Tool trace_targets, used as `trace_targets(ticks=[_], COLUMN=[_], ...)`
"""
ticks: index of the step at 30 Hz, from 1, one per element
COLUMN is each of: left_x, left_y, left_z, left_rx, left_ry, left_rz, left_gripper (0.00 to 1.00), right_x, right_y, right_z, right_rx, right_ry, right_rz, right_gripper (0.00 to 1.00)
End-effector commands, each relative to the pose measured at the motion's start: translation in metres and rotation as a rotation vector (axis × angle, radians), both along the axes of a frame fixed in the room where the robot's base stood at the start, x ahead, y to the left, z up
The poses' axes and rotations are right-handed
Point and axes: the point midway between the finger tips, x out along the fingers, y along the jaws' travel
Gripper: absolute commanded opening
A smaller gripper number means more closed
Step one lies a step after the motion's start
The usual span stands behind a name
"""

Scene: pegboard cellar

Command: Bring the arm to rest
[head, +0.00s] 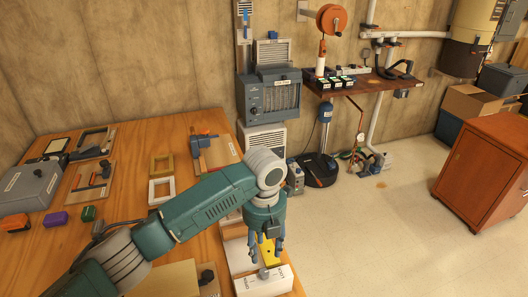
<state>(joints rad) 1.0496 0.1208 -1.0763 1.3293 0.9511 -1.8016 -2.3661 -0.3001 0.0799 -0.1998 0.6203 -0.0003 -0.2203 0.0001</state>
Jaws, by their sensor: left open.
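My left arm (215,203), green and grey, reaches across the wooden workbench from the lower left. Below and behind the fingers is a white labelled block (279,284) with a yellow part (268,255) and a grey knob. I cannot tell whether the fingertips touch any of these. My arm hides part of the bench. My right gripper is not in view.
The workbench (125,165) holds wooden frames, a clamp (203,143), a grey box (30,186) and small coloured blocks. A wall shelf (365,83) and a red-brown cabinet (487,170) stand beyond. The floor (380,240) right of the bench is clear.

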Motion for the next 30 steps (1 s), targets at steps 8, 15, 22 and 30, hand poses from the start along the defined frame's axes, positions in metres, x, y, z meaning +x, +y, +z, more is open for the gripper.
trace_targets(ticks=[8, 15, 22, 30], left_x=[-0.045, -0.105, -0.15, -0.195], left_y=[-0.028, -0.039, 0.017, 0.105], left_z=[-0.038, -0.073, -0.096, -0.107], left_rx=[-0.126, -0.329, -0.42, -0.445], left_ry=[0.034, 0.135, 0.231, 0.213], left_rz=[0.287, 1.019, 1.852, 2.55], left_gripper=[0.43, 0.43, 0.43, 0.43], right_x=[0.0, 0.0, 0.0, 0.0], right_y=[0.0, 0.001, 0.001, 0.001], right_z=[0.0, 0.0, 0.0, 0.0], right_rx=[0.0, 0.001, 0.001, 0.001], right_ry=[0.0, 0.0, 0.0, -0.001], right_rz=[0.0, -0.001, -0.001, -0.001], right_gripper=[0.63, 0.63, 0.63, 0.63])
